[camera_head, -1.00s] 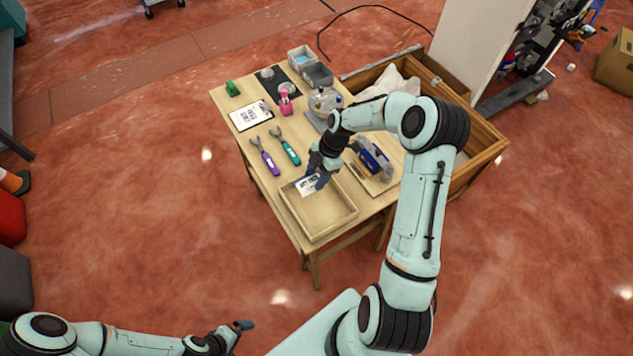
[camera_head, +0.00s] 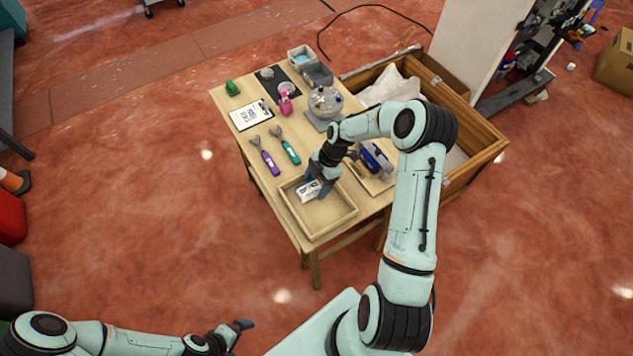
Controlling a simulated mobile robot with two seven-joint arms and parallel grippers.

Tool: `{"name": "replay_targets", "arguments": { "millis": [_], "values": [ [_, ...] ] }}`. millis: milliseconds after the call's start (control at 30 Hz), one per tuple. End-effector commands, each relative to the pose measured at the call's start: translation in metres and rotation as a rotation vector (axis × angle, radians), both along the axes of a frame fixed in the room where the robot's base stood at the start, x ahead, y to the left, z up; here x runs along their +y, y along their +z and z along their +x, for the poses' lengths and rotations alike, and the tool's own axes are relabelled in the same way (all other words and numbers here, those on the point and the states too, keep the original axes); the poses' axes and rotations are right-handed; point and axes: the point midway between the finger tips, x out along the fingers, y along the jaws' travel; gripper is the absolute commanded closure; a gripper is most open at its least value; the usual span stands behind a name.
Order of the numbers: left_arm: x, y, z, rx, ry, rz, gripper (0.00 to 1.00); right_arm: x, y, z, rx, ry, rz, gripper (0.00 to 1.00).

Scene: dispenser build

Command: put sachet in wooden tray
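The white sachet (camera_head: 309,191) with dark print is inside the wooden tray (camera_head: 335,229), near its far left corner. The tray is a shallow, light wooden box at the near end of the table. My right gripper (camera_head: 317,187) is low over that corner, right at the sachet. Its fingers look spread, one near the sachet's upper edge and one to its right. They hide part of the sachet; whether it touches the tray floor is hard to see. My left gripper (camera_head: 243,325) is far from the table at the bottom, and its fingers are too small to judge.
Purple (camera_head: 266,158) and teal (camera_head: 286,147) tools lie beyond the tray. A clipboard (camera_head: 250,115), a pink bottle (camera_head: 286,103), a glass jar (camera_head: 325,103) and grey bins (camera_head: 317,74) stand farther back. A blue item (camera_head: 375,158) lies right of my gripper. A wooden crate (camera_head: 480,160) adjoins the table.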

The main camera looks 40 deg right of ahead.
Motion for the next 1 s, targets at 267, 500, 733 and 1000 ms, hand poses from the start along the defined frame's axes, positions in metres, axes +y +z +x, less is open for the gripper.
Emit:
{"name": "replay_targets", "arguments": {
  "millis": [267,500,733,1000],
  "values": [
    [0.0,0.001,0.001,-0.001,0.0,0.0,0.0,0.0,0.001,0.001,-0.002,-0.001,0.0,0.27],
    [0.0,0.001,0.001,-0.002,0.0,0.0,0.0,-0.01,0.025,0.0,-0.004,-0.003,-0.002,0.27],
    [0.0,0.0,0.0,0.0,0.0,0.0,0.0,-0.029,0.072,-0.002,-0.004,-0.003,-0.002,0.27],
    [0.0,0.0,0.0,0.0,0.0,0.0,0.0,-0.044,0.109,-0.004,-0.002,-0.002,-0.001,0.27]
  ]
}}
